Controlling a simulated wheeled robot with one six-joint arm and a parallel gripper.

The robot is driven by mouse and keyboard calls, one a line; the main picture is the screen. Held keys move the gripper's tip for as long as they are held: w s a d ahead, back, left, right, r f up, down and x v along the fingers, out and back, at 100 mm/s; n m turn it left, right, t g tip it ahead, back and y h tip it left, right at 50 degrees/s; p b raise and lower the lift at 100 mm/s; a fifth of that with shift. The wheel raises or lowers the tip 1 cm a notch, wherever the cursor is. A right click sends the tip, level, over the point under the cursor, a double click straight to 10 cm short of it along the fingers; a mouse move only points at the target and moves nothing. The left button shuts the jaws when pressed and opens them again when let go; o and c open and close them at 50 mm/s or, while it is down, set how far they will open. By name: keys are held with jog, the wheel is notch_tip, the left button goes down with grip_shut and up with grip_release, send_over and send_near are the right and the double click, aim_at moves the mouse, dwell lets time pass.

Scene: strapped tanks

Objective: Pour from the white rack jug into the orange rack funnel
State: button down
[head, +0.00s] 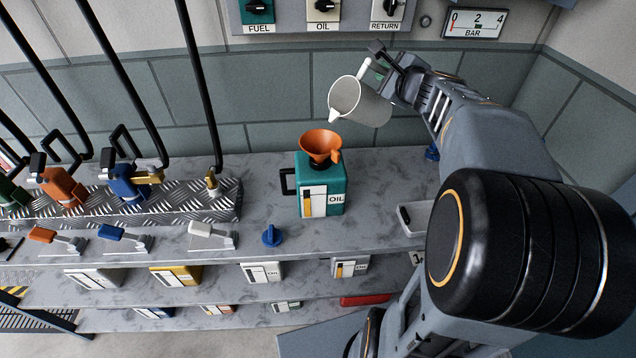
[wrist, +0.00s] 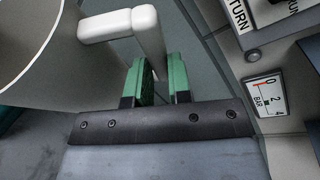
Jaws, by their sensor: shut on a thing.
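The white jug (head: 362,106) is held up in the air by my gripper (head: 377,68), tilted with its spout toward the left. In the wrist view the jug's rim and wall (wrist: 62,60) fill the upper left, and the green-padded jaws of my gripper (wrist: 161,82) are shut on its white handle (wrist: 150,40). The orange funnel (head: 321,145) sits upright in the top of a teal oil can (head: 323,185) on the bench. The jug's spout is above the funnel and slightly to its right, apart from it. No stream shows. The jug's contents are hidden.
A blue cap (head: 271,236) lies on the bench front. A white tray (head: 412,218) stands right of the can. Hose nozzles (head: 62,186) stand in a metal rack (head: 190,203) at the left. A gauge (head: 475,23) hangs on the wall behind.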

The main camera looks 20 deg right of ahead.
aim_at(378, 95)
jog(key=shift+a+r, duration=0.1)
jog(key=shift+s+a+r+n+b, duration=0.15)
jog(key=shift+a+r+n+b, duration=0.2)
jog(key=shift+r+n+b, duration=0.3)
jog(key=shift+a, duration=0.1)
dwell(1.6)
jog(key=shift+s+a+r+n+t+h+b, duration=0.15)
jog(key=shift+a+r+n+t+h+b, duration=0.15)
jog(key=shift+r+b, duration=0.35)
jog(key=shift+f, duration=0.15)
dwell(0.5)
